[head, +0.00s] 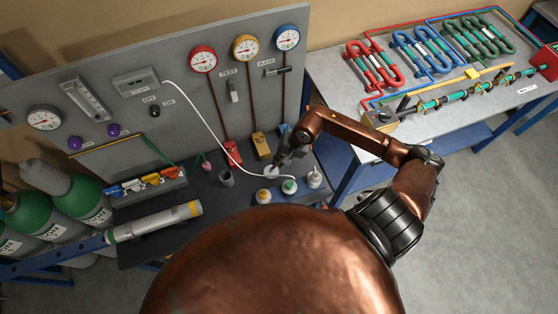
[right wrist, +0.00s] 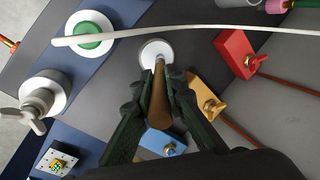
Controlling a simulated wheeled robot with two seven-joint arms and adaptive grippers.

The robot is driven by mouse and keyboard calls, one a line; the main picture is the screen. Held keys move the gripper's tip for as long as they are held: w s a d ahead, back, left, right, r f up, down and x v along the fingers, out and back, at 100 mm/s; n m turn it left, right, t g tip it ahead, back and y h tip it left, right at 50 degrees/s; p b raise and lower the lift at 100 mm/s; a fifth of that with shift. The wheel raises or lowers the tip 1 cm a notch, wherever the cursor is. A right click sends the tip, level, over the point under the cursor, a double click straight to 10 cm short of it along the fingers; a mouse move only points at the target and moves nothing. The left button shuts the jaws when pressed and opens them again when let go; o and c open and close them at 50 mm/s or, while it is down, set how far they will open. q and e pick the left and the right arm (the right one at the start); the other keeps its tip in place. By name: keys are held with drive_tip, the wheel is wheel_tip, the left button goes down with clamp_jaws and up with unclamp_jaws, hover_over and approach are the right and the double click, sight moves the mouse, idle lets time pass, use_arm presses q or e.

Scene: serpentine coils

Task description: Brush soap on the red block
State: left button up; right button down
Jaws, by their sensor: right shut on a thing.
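The red block (head: 232,152) sits on the dark bench at the foot of the panel, with a brass fitting on it. It also shows in the right wrist view (right wrist: 235,55), right of my gripper. My right gripper (head: 284,157) is shut on a brown brush handle (right wrist: 160,108). The brush points away from the wrist, and its end is at a round white pot (right wrist: 155,50), which also shows in the head view (head: 271,171). I cannot tell whether the bristles touch its contents. My left gripper is not in view.
A yellow block (right wrist: 205,98) and a blue block (right wrist: 162,143) sit close beside my right gripper. A white hose (head: 212,118) crosses the bench near it.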

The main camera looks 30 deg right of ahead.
drive_tip(key=shift+r+p, duration=0.95)
drive_tip(key=shift+r, duration=2.5)
drive_tip(key=shift+r, duration=0.1)
